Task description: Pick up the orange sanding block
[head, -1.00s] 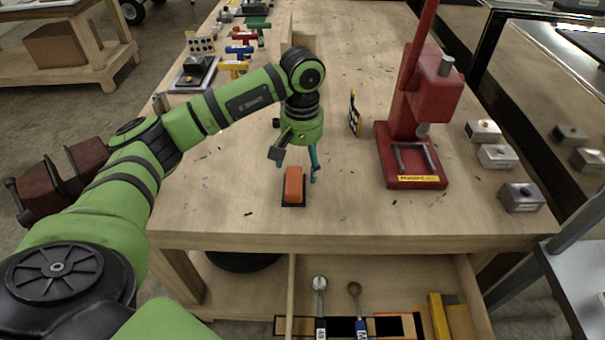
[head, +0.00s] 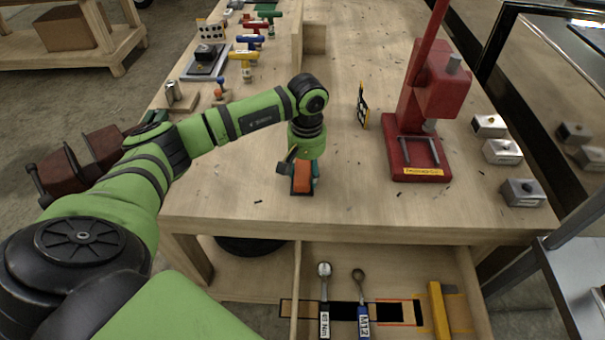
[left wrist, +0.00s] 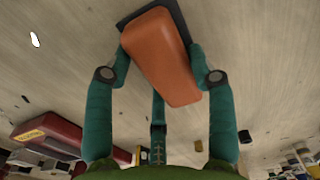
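The orange sanding block (head: 302,179) lies on the wooden workbench (head: 240,200) near its front edge, on a dark base. In the head view my left gripper (head: 303,184) is down over it, pointing downward, and hides part of it. In the left wrist view the block (left wrist: 163,60) sits between the teal fingers of my left gripper (left wrist: 160,55), slightly skewed to them. The fingers are apart, one on each side, with tips very close to the block's sides. Whether they touch it is unclear. My right gripper is not in view.
A red press (head: 428,90) stands to the right, with several grey metal blocks (head: 502,151) beyond it. A small dark-and-yellow upright piece (head: 362,105) stands between gripper and press. An open drawer (head: 390,262) with tools is below the front edge.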

